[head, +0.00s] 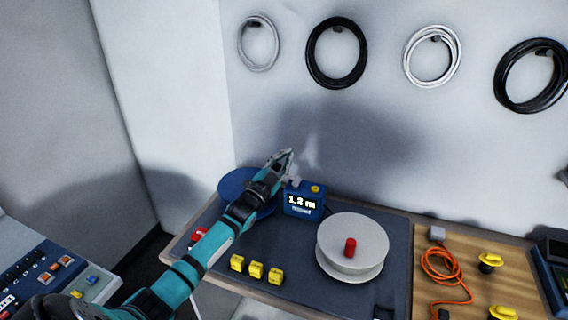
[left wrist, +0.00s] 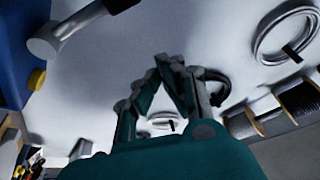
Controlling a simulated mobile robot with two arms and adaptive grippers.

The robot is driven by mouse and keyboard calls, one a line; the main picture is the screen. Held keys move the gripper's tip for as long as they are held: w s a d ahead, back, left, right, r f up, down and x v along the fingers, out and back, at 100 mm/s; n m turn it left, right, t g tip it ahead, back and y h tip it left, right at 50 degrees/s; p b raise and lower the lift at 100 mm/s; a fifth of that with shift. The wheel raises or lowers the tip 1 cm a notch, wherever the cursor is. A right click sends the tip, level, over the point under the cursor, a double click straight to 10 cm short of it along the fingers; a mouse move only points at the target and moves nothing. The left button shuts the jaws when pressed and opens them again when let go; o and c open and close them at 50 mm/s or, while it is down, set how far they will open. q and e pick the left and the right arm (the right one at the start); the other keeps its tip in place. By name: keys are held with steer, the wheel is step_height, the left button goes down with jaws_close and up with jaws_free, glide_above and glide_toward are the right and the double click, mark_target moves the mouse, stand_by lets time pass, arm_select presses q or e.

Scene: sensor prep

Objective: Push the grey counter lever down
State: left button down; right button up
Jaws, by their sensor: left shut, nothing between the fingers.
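The blue counter (head: 303,200) stands on the dark mat and its display reads 1.2 m. A yellow button sits on its top. The grey lever (head: 295,182) shows only as a small pale piece at the counter's upper left, partly hidden by my left gripper. In the left wrist view the grey lever (left wrist: 75,25) is a rod with a round hub and a dark end, beside the blue counter body (left wrist: 15,50). My left gripper (head: 288,153) is shut and empty, just above and left of the counter. In the left wrist view its fingertips (left wrist: 178,62) appear apart from the lever.
A blue disc (head: 235,183) lies behind my left forearm. A white spool (head: 352,245) with a red knob stands right of the counter. Several yellow blocks (head: 256,270) sit at the front. An orange cable (head: 440,265) lies at right. Cable coils hang on the wall.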

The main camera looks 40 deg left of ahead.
arm_select(q)
steer(key=b+v, duration=0.2)
steer(key=v, duration=0.7)
steer(key=shift+s+f, duration=0.3)
steer(key=shift+f, duration=0.1)
arm_select(e)
steer(key=f, duration=0.2)
steer(key=shift+a+f, duration=0.2)
steer(key=shift+f, duration=0.1)
arm_select(q)
steer(key=shift+f, duration=0.1)
